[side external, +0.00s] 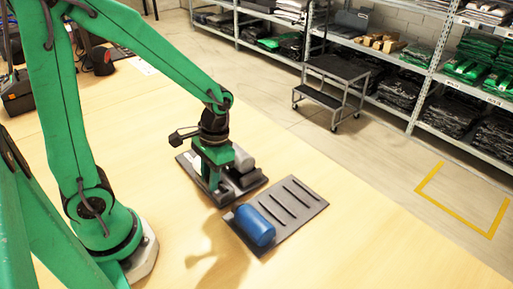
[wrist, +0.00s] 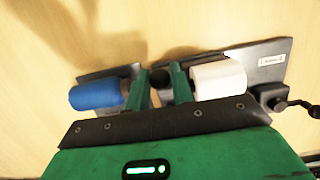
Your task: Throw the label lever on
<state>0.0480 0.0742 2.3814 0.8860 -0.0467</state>
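My gripper (side external: 214,186) points down over the dark board (side external: 258,182) that bears a grey-white roll (side external: 243,159). In the wrist view its two green fingers (wrist: 158,76) stand apart. A dark round-ended knob (wrist: 160,78), which may be the lever's handle, shows between them; I cannot tell whether they touch it. The white roll (wrist: 217,79) is just right of the fingers. A small white tag (wrist: 272,60) with unreadable print sits on the board's right end. The lever's base and its setting are hidden by the gripper.
A second dark board (side external: 296,222) with several slots lies nearer the camera, with a blue roll (side external: 255,225) on its left end. The wooden table (side external: 340,245) is clear around both boards. Shelves and a step stool (side external: 333,85) stand beyond the table.

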